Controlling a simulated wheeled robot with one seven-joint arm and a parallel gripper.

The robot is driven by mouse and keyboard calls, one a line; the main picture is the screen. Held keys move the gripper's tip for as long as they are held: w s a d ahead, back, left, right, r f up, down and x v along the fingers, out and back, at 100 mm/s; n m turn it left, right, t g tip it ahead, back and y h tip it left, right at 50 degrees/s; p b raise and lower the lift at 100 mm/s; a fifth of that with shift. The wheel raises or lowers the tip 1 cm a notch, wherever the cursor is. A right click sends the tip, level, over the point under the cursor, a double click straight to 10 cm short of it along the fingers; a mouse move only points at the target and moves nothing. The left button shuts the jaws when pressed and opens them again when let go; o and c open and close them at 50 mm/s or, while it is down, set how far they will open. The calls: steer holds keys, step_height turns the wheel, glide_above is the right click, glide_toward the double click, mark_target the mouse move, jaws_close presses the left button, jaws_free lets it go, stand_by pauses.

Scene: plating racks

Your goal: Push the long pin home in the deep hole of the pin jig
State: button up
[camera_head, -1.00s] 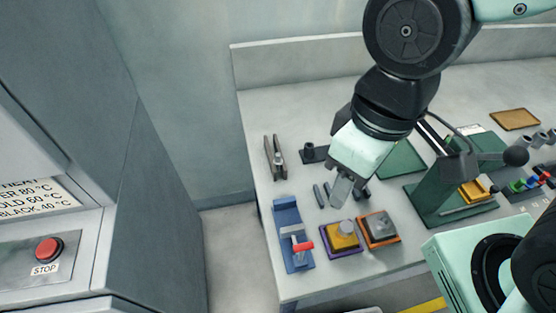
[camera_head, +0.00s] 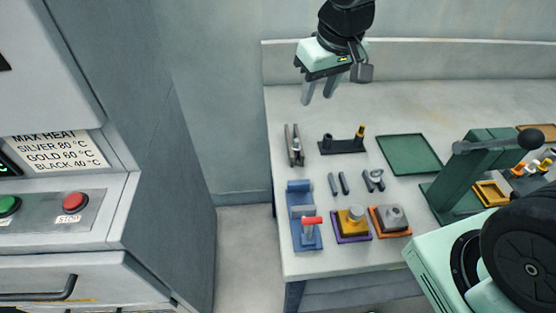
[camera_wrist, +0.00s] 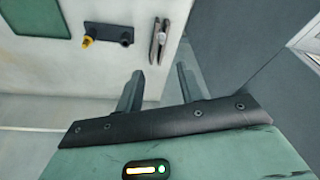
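The pin jig (camera_head: 341,147) is a dark flat bar on the table with a short dark boss at its left end. A pin with an orange-gold top (camera_head: 361,131) stands upright at its right end. How deep it sits cannot be told. The jig (camera_wrist: 110,33) and the gold-topped pin (camera_wrist: 87,41) also show in the wrist view, apart from my fingers. My gripper (camera_head: 319,91) is open and empty, raised above the back left of the table. Its fingers (camera_wrist: 158,88) are clearly apart in the wrist view.
Pliers-like tongs (camera_head: 294,145) lie left of the jig. Small grey pieces (camera_head: 337,184), a blue fixture (camera_head: 301,231), and purple- (camera_head: 351,239) and orange-based (camera_head: 403,229) blocks stand in front. A green mat (camera_head: 409,154) and lever press (camera_head: 460,180) are right.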

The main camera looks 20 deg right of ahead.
glide_above(297, 140)
steer(key=s, duration=0.2)
steer(key=f, duration=0.7)
steer(key=d+f, duration=0.1)
steer(key=f, duration=0.3)
steer(key=shift+w+f, duration=0.25)
steer(key=shift+f, duration=0.1)
steer(key=shift+a+p+x, duration=0.15)
steer(key=shift+p+x, duration=0.15)
steer(key=shift+x, duration=1.05)
steer(key=shift+a+p+x, duration=0.15)
steer(key=shift+p+x, duration=0.1)
steer(key=shift+x, duration=1.1)
steer(key=shift+s, duration=0.1)
jaws_close()
